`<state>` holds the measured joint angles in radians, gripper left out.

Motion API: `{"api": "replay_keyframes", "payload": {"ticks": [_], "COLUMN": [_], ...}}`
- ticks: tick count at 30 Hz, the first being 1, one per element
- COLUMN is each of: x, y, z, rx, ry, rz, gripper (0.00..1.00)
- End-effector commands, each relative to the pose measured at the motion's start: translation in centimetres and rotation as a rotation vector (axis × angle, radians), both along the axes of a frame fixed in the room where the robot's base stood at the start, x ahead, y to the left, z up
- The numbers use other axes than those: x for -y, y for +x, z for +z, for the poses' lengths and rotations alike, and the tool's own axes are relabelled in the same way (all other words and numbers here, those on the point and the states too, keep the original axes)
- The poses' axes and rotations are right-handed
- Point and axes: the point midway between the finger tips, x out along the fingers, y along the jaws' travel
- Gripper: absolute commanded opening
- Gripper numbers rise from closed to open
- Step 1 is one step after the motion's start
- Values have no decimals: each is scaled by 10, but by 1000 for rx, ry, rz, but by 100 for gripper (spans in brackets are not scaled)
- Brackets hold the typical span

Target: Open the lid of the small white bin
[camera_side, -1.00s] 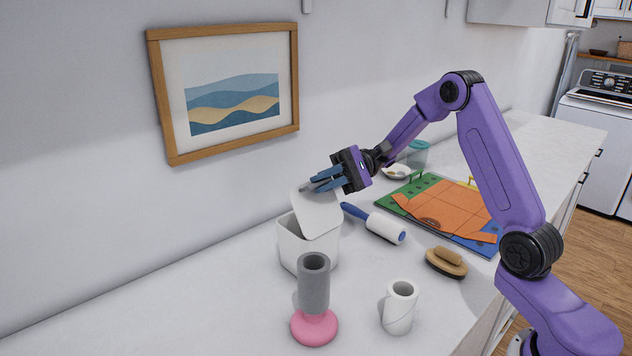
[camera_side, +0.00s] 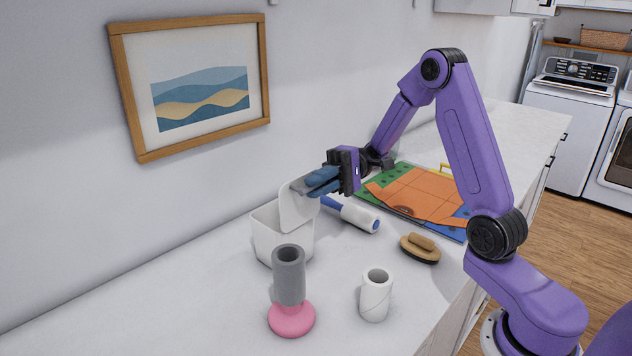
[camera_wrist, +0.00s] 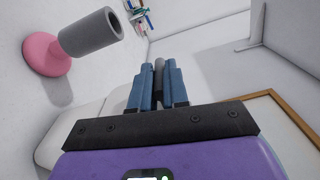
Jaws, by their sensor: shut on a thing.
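The small white bin (camera_side: 285,246) stands on the counter near the wall in the side view. Its white lid (camera_side: 299,208) is tilted up steeply on the bin's right side, and the opening shows on the left. My gripper (camera_side: 306,187) is at the lid's upper edge, its blue fingers shut on a grey piece there. In the wrist view the gripper (camera_wrist: 158,82) has the grey piece between its blue fingers. Whether this piece belongs to the lid is hard to tell. Pale bin surfaces (camera_wrist: 75,138) show at lower left, partly hidden by my gripper.
A grey cylinder on a pink base (camera_side: 291,318) stands in front of the bin. A framed picture (camera_side: 190,85) hangs behind. The front left counter is clear.

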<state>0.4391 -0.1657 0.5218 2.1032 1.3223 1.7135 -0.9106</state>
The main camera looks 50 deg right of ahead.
Motion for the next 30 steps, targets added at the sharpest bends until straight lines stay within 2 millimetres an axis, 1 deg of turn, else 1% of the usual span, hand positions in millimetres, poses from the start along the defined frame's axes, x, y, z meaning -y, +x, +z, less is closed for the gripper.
{"api": "replay_keyframes", "payload": {"ticks": [1, 11, 12, 13, 14, 23, 26, 29, 30], "x": [0, 0, 0, 0, 0, 1, 7, 20, 28], "y": [-1, -1, -1, -1, -1, -1, 0, 1, 1], "z": [-4, -5, -5, -5, -4, -3, -2, -2, -2], "rx": [-13, -17, -17, -16, -15, -9, -8, -7, -6], "ry": [-8, -9, -8, -8, -8, -5, -5, -5, -4], "rz": [0, 1, 1, 1, 1, 0, -3, -3, -4], "gripper": [0, 0, 28, 38, 40, 40, 40, 40, 40]}}
